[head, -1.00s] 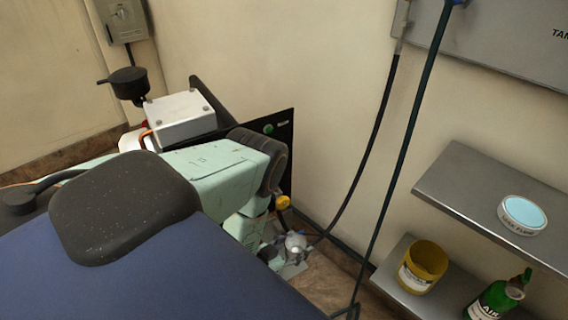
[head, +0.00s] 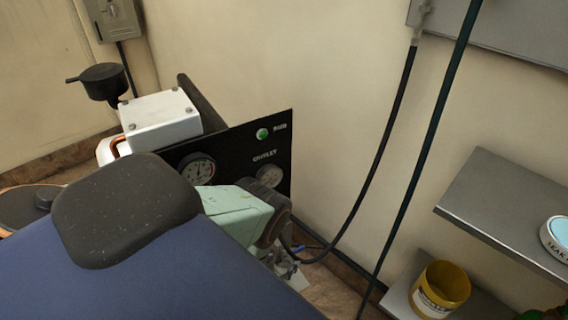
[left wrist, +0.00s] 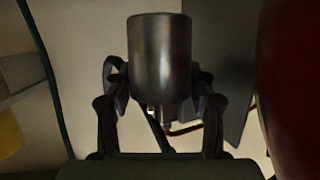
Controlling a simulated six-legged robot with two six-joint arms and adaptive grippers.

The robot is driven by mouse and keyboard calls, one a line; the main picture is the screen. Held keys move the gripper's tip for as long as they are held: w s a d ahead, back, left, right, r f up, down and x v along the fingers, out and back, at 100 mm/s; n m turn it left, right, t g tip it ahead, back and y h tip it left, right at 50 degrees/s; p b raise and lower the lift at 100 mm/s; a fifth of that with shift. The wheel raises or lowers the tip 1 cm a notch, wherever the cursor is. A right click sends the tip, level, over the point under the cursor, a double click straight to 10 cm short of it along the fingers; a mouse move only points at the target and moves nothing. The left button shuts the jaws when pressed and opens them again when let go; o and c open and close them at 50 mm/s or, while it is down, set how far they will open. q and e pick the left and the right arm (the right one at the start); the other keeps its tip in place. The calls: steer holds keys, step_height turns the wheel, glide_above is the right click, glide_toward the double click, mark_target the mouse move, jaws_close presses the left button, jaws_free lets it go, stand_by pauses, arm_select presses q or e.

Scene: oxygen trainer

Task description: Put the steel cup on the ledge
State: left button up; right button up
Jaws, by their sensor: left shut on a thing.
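The steel cup (left wrist: 161,55) shows in the left wrist view as a dark, shiny metal cylinder between the fingers. My left gripper (left wrist: 160,88) is shut on it. In the head view, my left gripper (head: 286,266) is low at the centre, below my pale green arm link and mostly hidden by it and the blue seat-like surface. I cannot make out the cup clearly there. Two grey metal shelves are at the right, an upper one (head: 480,195) and a lower one (head: 398,298). I cannot tell which is the ledge. My left gripper is left of both.
A yellow tin (head: 440,290) stands on the lower shelf, and a round blue-topped tin (head: 560,238) on the upper. Dark hoses (head: 400,120) hang between my gripper and the shelves. A black gauge panel (head: 235,150) stands behind my arm. A red rounded thing (left wrist: 292,90) fills the wrist view's right edge.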

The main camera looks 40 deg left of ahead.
mark_target(284, 264)
arm_select(q)
steer(key=shift+w+a, duration=0.25)
steer(key=shift+w, duration=0.15)
arm_select(e)
steer(key=shift+w+a+f, duration=0.1)
steer(key=shift+w+a, duration=0.15)
steer(key=shift+w, duration=0.15)
arm_select(q)
steer(key=shift+f, duration=0.15)
step_height(284, 264, down, 7)
steer(key=b, duration=0.6)
steer(key=shift+r, duration=0.2)
arm_select(e)
step_height(284, 264, down, 6)
steer(key=shift+s, duration=0.15)
steer(key=shift+d, duration=0.1)
arm_select(q)
steer(key=shift+f, duration=0.55)
steer(key=o, duration=1.3)
steer(key=shift+o, duration=0.3)
steer(key=shift+a, duration=0.15)
steer(key=shift+s+a, duration=0.1)
steer(key=shift+s, duration=0.15)
